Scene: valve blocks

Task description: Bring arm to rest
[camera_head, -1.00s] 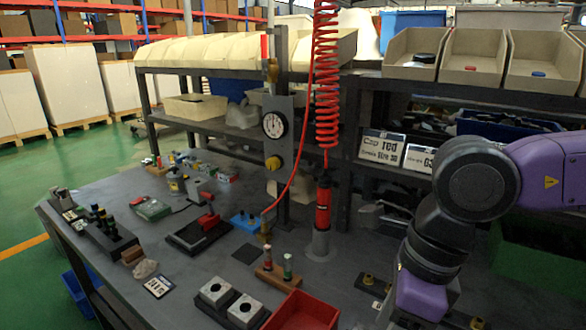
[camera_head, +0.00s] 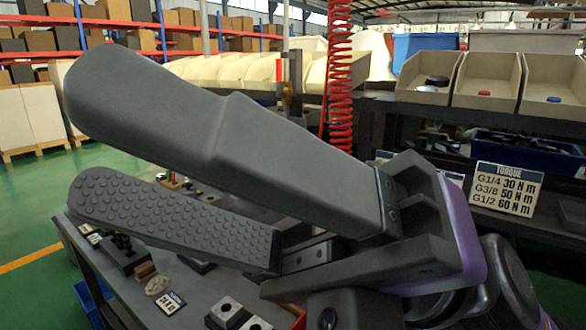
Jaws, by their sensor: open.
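My gripper (camera_head: 85,150) fills much of the head view, close to the camera and above the workbench (camera_head: 190,292). Its two long grey fingers point to the left, one above the other. A gap shows between them, and nothing is held in it. The lower finger shows a studded pad. The purple wrist is at the lower right. The gripper hides the middle of the bench and most of what stands there.
Metal valve blocks (camera_head: 226,310) stand at the bench's front. A red coiled hose (camera_head: 340,80) hangs behind the gripper. Open bins (camera_head: 485,80) line the back shelf. A torque sign (camera_head: 506,190) is at the right. Green floor lies open at the left.

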